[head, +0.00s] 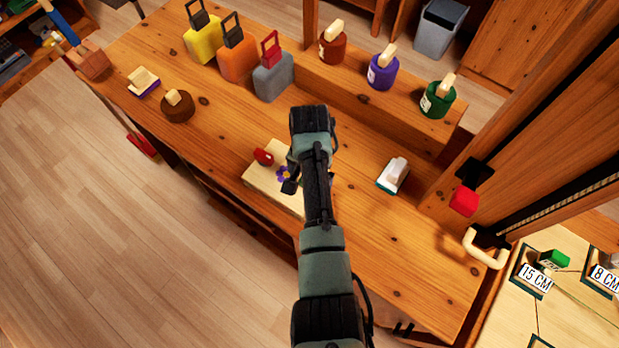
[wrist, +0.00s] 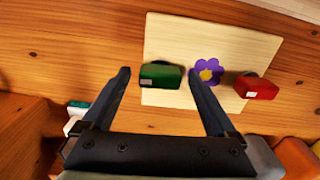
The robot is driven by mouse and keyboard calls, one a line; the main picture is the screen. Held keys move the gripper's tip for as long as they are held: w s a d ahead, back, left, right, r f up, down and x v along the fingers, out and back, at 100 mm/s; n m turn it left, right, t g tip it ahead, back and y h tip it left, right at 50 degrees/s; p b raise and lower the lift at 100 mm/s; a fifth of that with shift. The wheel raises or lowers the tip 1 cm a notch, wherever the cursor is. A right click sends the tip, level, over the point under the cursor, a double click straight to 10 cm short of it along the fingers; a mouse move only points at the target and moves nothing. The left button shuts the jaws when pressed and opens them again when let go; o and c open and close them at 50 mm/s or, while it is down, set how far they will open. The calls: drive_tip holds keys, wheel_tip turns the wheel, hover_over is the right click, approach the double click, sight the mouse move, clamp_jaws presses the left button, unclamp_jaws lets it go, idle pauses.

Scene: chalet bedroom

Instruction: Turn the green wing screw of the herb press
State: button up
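The herb press is a pale wooden board (head: 258,188) on the wooden table. It also shows in the wrist view (wrist: 220,40). Its green wing screw (wrist: 161,77) is at the left of the board in the wrist view, with a purple flower (wrist: 207,71) beside it and a red wing screw (wrist: 256,87) at the right. My gripper (wrist: 159,72) is open, with one fingertip on each side of the green screw in the wrist view. I see no clear contact, and the depth gap is unclear. In the head view my arm hides the green screw; the red one (head: 263,157) shows.
A white-handled block (head: 393,176) stands right of my arm. Grey, orange and yellow tagged blocks (head: 236,60) stand at the back. A raised shelf holds several knobbed jars (head: 382,72). A wooden panel with a red knob (head: 464,201) is at the right.

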wheel_tip(320, 180, up, 13)
idle(0.7)
idle(0.3)
